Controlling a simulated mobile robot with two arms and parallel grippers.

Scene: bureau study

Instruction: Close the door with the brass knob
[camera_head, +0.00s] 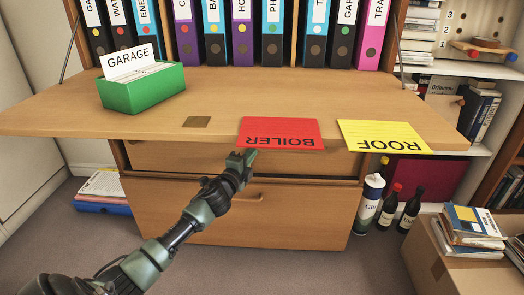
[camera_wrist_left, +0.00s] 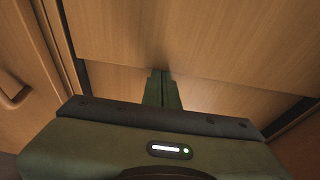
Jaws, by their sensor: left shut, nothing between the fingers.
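The wooden bureau's flap (camera_head: 60,112) is lowered flat, with a stay at each side. No brass knob is plain to see in either view; a small flat brass-coloured plate (camera_head: 196,122) lies on the flap. My left gripper (camera_head: 240,158) is shut and empty, just below the flap's front edge, in front of the drawers. Its closed fingers (camera_wrist_left: 161,90) also show in the left wrist view, against pale wood panels. Whether they touch the wood I cannot tell. My right gripper is not in view.
On the flap are a green card box (camera_head: 142,90), a red BOILER card (camera_head: 280,132) and a yellow ROOF card (camera_head: 382,136). Binders (camera_head: 215,35) stand behind. Bottles (camera_head: 410,210) and a cardboard box (camera_head: 455,265) with books are at right. Papers (camera_head: 103,185) lie left.

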